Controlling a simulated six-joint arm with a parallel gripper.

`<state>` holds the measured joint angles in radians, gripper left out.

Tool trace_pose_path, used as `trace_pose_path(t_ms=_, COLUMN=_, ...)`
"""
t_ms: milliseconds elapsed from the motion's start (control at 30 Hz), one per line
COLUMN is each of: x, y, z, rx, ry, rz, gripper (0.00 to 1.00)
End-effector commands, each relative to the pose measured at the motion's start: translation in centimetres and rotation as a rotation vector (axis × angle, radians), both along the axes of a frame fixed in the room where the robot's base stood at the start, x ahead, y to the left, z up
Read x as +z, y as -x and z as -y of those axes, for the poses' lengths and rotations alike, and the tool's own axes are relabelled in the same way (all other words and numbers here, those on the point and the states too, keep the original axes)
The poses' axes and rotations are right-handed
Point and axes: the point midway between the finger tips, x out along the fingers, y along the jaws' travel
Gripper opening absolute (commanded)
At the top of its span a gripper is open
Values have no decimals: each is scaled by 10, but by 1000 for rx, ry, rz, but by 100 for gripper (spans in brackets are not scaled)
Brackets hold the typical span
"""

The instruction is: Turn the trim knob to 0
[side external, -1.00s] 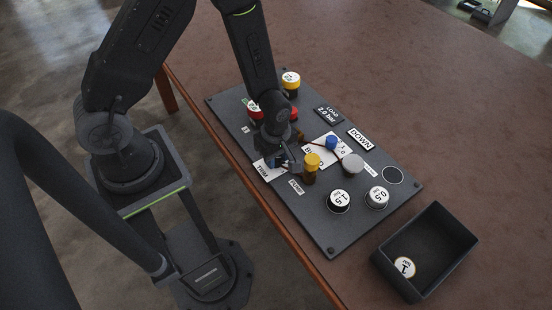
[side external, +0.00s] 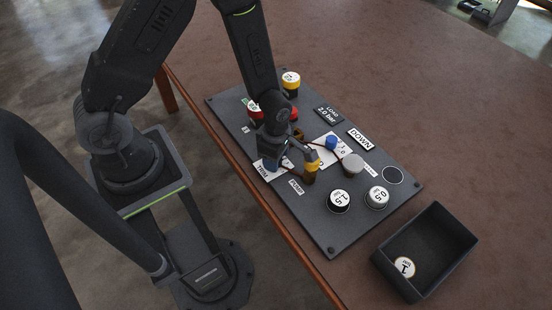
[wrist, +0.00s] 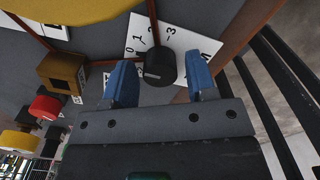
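The trim knob (wrist: 160,66) is a small black round knob on a white dial card (wrist: 190,40) with printed numbers, seen in the wrist view. Its pointer setting is too small to tell. My gripper (wrist: 159,76) has two blue fingertips, one on each side of the knob, with a visible gap on both sides. It is open and holds nothing. In the side view my gripper (side external: 276,158) is low over the near edge of the panel, at the white trim card (side external: 259,166); it hides the knob there.
A black open bin (side external: 445,225) holds a round piece.

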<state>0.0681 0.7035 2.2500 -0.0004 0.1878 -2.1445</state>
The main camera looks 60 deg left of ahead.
Motion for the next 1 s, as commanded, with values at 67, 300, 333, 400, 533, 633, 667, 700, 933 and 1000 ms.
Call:
trace_pose_path(t_ms=67, x=0, y=0, z=0, rx=-1, ry=0, rz=0, gripper=59)
trace_pose_path(t_ms=300, x=0, y=0, z=0, rx=-1, ry=0, rz=0, gripper=63)
trace_pose_path(t_ms=333, x=0, y=0, z=0, rx=-2, ry=0, rz=0, gripper=63)
trace_pose_path(t_ms=400, x=4, y=0, z=0, rx=-2, ry=0, rz=1, gripper=63)
trace_pose_path(t_ms=533, x=19, y=-1, z=0, rx=-2, ry=0, rz=4, gripper=63)
trace_pose_path(t_ms=633, x=30, y=-1, z=0, rx=-2, ry=0, rz=4, gripper=63)
trace_pose_path(t_ms=667, x=34, y=-1, z=0, rx=-2, ry=0, rz=4, gripper=63)
trace_pose_path(t_ms=700, x=38, y=-1, z=0, rx=-2, ry=0, rz=4, gripper=63)
trace_pose_path(t_ms=933, x=63, y=0, z=0, rx=-2, ry=0, rz=1, gripper=63)
trace_pose_path(t_ms=1000, x=67, y=0, z=0, rx=-2, ry=0, rz=2, gripper=63)
